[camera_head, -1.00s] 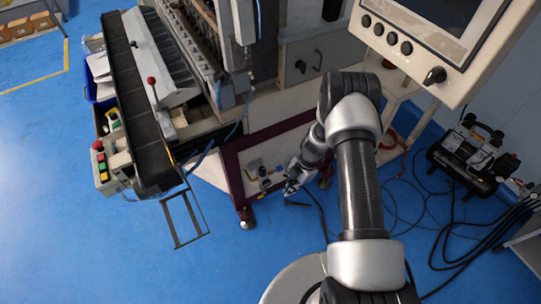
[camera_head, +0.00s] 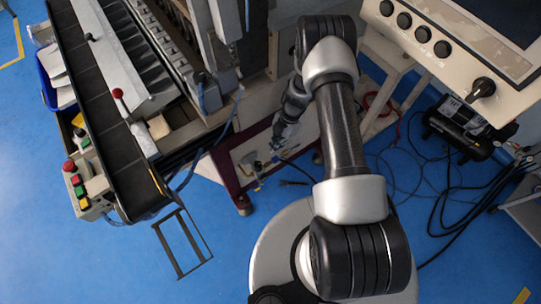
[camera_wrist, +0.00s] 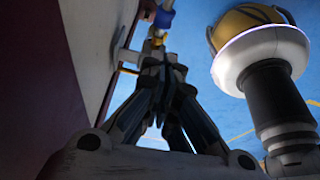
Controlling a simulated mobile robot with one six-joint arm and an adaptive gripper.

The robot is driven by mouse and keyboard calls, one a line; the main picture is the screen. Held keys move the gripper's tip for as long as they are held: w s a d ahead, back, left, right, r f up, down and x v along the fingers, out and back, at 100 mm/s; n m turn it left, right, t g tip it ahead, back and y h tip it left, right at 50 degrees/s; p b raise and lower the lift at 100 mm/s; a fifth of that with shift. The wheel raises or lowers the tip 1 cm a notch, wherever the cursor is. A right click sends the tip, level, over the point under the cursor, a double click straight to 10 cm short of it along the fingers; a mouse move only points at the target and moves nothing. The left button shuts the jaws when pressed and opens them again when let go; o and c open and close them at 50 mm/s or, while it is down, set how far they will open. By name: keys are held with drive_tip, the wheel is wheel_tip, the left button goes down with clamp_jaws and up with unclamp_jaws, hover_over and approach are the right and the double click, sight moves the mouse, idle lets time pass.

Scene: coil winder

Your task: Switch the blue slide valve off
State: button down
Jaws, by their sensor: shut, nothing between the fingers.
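A small cluster of pneumatic fittings (camera_head: 258,167) sits on the pale panel inside the maroon frame, low on the machine. In the wrist view, a small blue part (camera_wrist: 164,18) with a brass-yellow part (camera_wrist: 157,38) shows beyond the fingertips. It may be the blue slide valve, but its slide position is too small to read. My gripper (camera_head: 274,146) reaches down beside the fittings. In the wrist view, its fingers (camera_wrist: 160,68) are shut with nothing held, pointing toward the blue part. I cannot tell whether they touch it.
The maroon frame (camera_head: 226,170) and its panel are close beside my gripper. A dark post with a white collar and yellow dome (camera_wrist: 250,28) stands at right in the wrist view. A black compressor (camera_head: 457,130) and loose hoses lie at right.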

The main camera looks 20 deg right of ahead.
sight(267, 165)
drive_tip(key=b+x, duration=0.3)
drive_tip(key=x, duration=0.6)
drive_tip(key=shift+a+f, duration=0.1)
drive_tip(key=shift+f, duration=0.3)
